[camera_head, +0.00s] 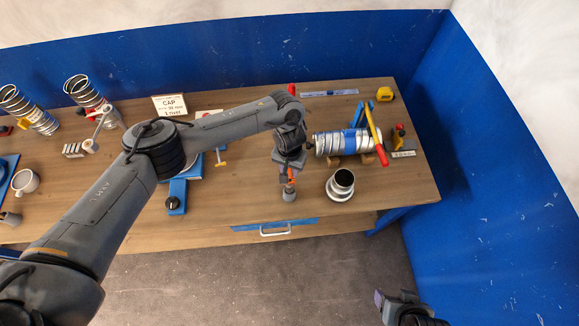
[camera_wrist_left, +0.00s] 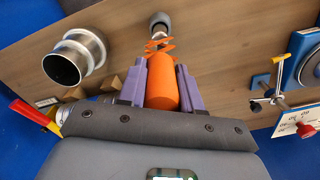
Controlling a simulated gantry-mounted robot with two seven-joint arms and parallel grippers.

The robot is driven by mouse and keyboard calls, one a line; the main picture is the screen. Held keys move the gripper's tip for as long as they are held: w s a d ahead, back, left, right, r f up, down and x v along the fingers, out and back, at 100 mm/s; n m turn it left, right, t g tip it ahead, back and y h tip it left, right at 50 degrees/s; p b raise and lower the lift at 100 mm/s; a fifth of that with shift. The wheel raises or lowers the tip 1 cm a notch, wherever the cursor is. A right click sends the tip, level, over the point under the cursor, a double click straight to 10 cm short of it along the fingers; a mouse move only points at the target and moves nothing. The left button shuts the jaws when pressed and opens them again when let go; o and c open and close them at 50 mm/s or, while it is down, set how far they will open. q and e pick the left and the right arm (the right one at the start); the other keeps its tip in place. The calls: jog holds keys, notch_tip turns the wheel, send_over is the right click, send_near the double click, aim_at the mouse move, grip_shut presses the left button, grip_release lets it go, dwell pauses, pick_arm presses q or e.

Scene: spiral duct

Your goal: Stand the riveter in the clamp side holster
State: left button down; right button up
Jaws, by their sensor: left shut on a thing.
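My left gripper (camera_head: 289,174) is above the front part of the bench, right of the middle. In the left wrist view its purple fingers (camera_wrist_left: 161,82) are shut on the orange riveter (camera_wrist_left: 163,88). The riveter's metal end points at a small grey cup-like holster (camera_wrist_left: 160,20). In the head view this holster (camera_head: 289,195) stands on the bench directly below the gripper. I cannot tell whether the riveter's tip is inside the holster or just above it. My right gripper (camera_head: 396,300) is at the bottom edge of the head view, off the bench; its jaws are unclear.
A metal duct collar (camera_head: 341,184) stands right of the holster. A spiral duct (camera_head: 342,143) lies on wooden blocks behind it. A blue clamp-like tool (camera_head: 177,196) and a mug (camera_head: 25,181) are to the left. The bench's front edge and a drawer handle (camera_head: 275,231) are close.

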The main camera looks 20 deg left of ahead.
pick_arm(q)
jog(key=shift+f+b, duration=0.45)
jog(key=shift+f, duration=0.6)
jog(key=shift+f+b, duration=0.3)
jog(key=shift+f, duration=0.35)
jog(key=c, duration=0.7)
grip_release()
jog(key=shift+r, duration=0.3)
notch_tip(320, 180, up, 9)
jog(key=shift+w+p, duration=0.1)
jog(key=shift+p, duration=0.5)
jog(key=shift+r, duration=0.6)
